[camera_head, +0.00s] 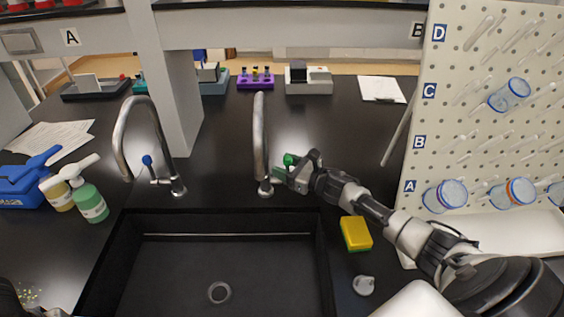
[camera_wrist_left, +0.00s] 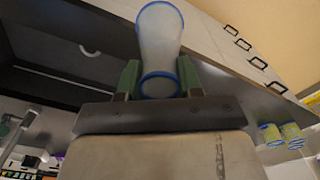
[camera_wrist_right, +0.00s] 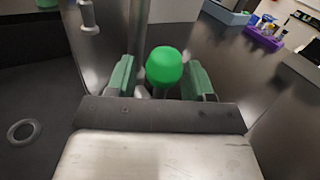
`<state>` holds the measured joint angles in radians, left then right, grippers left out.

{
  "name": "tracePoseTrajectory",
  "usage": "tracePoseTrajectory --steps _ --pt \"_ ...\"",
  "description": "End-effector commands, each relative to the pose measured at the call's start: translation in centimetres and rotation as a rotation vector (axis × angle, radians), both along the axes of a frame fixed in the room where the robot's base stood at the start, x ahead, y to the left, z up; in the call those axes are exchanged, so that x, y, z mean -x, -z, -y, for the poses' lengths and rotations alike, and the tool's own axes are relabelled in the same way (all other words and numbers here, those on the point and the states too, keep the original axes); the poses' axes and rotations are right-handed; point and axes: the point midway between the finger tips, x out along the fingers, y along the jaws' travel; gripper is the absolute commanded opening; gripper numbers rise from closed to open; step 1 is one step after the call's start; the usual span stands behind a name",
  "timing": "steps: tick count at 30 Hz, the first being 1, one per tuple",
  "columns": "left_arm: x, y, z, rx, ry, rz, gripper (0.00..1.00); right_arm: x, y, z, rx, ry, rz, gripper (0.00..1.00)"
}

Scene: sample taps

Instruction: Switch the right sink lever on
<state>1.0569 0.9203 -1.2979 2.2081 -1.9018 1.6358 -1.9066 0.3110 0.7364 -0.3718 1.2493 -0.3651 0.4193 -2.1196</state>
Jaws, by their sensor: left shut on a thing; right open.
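The right sink tap (camera_head: 259,135) is a tall metal spout behind the sink, with a green-knobbed lever (camera_head: 290,159) at its right side. My right gripper (camera_head: 284,172) is at this lever. In the right wrist view the round green knob (camera_wrist_right: 164,66) sits between the open green fingers, with gaps on both sides. In the left wrist view my left gripper (camera_wrist_left: 159,78) is shut on a clear, blue-rimmed glass vessel (camera_wrist_left: 159,35). That gripper and the vessel are not clearly seen in the head view.
The black sink (camera_head: 135,260) lies in front of the taps. The left tap (camera_head: 126,130) has a blue lever knob. A yellow sponge (camera_head: 356,232) lies right of the sink, under my right arm. A pegboard (camera_head: 475,60) with blue-rimmed vessels stands at the right.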

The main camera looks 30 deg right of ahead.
Motion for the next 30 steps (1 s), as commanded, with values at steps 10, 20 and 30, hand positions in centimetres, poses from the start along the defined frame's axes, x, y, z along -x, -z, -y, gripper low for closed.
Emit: tracePoseTrajectory --steps 10,20,30 --pt "0.0 -0.21 0.01 0.0 0.0 0.0 0.01 -0.89 -0.01 -0.45 0.001 -0.001 0.0 0.52" --pt "0.0 -0.21 0.01 0.0 0.0 0.0 0.01 -0.86 -0.01 -0.43 0.0 -0.001 0.0 0.14" --pt "0.0 0.5 0.01 0.0 0.0 0.0 0.01 -0.79 0.33 -0.48 0.006 -0.002 0.01 0.0"
